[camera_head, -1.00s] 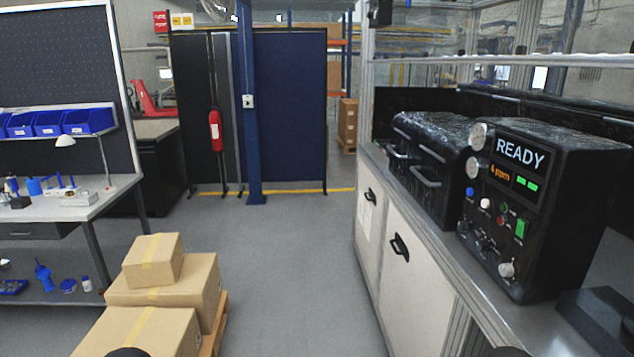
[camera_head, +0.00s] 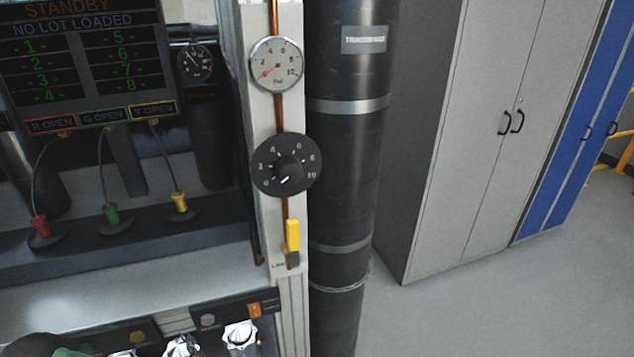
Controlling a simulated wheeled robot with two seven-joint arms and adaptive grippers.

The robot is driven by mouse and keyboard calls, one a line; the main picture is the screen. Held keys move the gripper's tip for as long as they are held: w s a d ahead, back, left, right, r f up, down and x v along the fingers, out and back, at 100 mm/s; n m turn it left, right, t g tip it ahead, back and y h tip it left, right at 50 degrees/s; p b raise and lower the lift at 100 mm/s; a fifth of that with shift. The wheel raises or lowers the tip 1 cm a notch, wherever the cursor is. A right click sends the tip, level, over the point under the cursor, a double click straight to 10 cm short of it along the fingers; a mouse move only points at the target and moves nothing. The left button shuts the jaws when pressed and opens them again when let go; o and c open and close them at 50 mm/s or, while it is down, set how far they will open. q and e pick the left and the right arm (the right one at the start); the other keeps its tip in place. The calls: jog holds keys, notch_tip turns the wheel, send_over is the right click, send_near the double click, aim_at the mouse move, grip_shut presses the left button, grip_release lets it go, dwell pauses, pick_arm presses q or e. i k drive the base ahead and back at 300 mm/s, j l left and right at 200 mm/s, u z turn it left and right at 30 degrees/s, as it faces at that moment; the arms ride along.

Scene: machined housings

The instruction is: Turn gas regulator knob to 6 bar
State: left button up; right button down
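Below the knob is a yellow lever (camera_head: 292,236) standing upright along the copper pipe. Neither gripper can be made out in view, and nothing touches the knob.
A large black cylinder (camera_head: 345,150) stands just right of the post. At left are a STANDBY display (camera_head: 85,65) and a dark ledge with red, green and yellow plugs. Grey cabinets (camera_head: 470,120) and a blue one (camera_head: 575,120) stand at right. Open floor (camera_head: 490,310) lies before them.

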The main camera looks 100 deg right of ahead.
aim_at(288, 169)
jog(key=z, duration=0.4)
jog(key=j+z, duration=0.1)
jog(key=z, duration=0.3)
jog(key=k+z, duration=0.1)
jog(key=z, duration=1.55)
jog(key=i+z, duration=0.15)
jog(key=z, duration=0.25)
jog(key=j+z, duration=0.1)
jog(key=z, duration=0.25)
